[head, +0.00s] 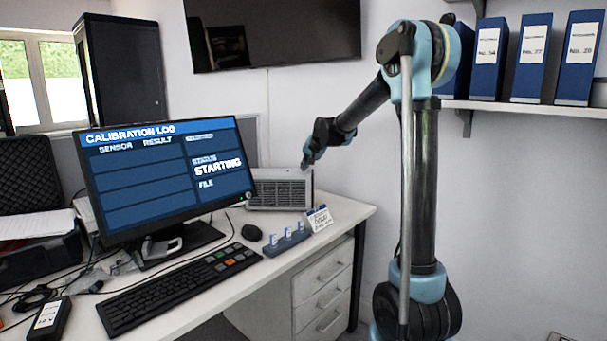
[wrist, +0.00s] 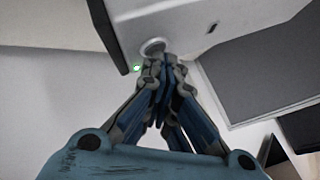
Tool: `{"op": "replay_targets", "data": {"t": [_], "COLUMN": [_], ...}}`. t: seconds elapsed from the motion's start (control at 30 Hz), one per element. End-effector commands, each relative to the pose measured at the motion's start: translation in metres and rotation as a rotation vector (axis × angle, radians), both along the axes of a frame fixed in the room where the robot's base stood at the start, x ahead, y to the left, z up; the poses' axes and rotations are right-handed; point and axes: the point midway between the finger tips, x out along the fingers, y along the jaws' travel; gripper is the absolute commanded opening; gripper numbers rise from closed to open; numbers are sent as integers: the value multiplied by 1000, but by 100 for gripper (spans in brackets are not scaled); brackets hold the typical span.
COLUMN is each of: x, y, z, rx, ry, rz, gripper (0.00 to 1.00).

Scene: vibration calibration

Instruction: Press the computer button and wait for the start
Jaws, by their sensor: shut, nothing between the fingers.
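The computer (head: 280,189) is a light grey box with a dark slatted front, standing on the desk right of the monitor. My gripper (head: 308,160) is at the computer's upper right edge in the head view. In the wrist view my gripper (wrist: 154,66) is shut and empty, its fingertips at a round metallic button (wrist: 153,47) on the pale case (wrist: 185,25). I cannot tell whether they touch it. A small green light (wrist: 137,68) glows beside the button. The monitor (head: 165,180) shows "CALIBRATION LOG" and the status "STARTING", with empty sensor and result rows.
A keyboard (head: 180,287), a mouse (head: 252,232) and a blue holder (head: 287,242) with several small sensors lie on the desk. A small label card (head: 320,218) stands at the right. Binders (head: 533,58) fill a wall shelf at the upper right.

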Motion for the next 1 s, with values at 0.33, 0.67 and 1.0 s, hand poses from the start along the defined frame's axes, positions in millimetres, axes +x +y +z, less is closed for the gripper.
{"op": "replay_targets", "data": {"t": [0.33, 0.67, 1.0], "x": [0, 0, 0], "y": [0, 0, 0], "z": [0, 12, 16], "rx": [0, 0, 0], "ry": [0, 0, 0], "rz": [0, 0, 0], "gripper": [0, 0, 0]}}
